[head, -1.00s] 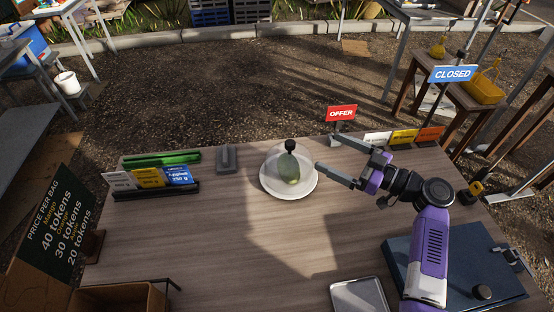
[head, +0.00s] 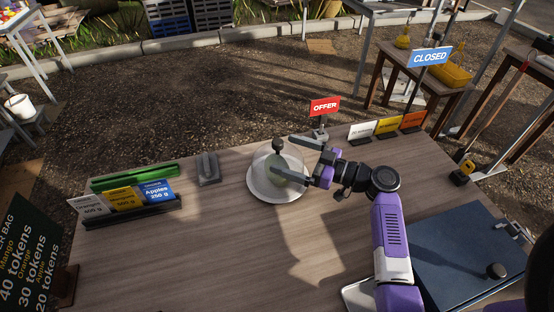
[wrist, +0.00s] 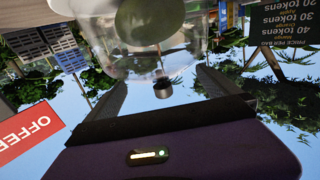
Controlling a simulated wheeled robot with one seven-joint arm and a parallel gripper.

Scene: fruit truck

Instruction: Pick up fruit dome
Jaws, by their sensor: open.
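The fruit dome (head: 291,163) is a clear cover with a dark knob (head: 278,145) on top. It stands on a round white plate (head: 268,190) on the wooden table, with a green fruit inside. My gripper (head: 277,157) is open, its two grey fingers reaching left to either side of the dome at about knob height. In the wrist view, the dome (wrist: 105,42) and its knob (wrist: 163,88) lie between the fingers (wrist: 160,90), with the green fruit (wrist: 146,22) showing through. I cannot tell whether either finger touches the dome.
A grey holder (head: 208,168) and a card stand (head: 130,207) are left of the plate. A red OFFER sign (head: 324,106) stands just behind my gripper. More price cards (head: 387,126) line the back right edge. A dark blue case (head: 450,255) is at right. The front middle table is clear.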

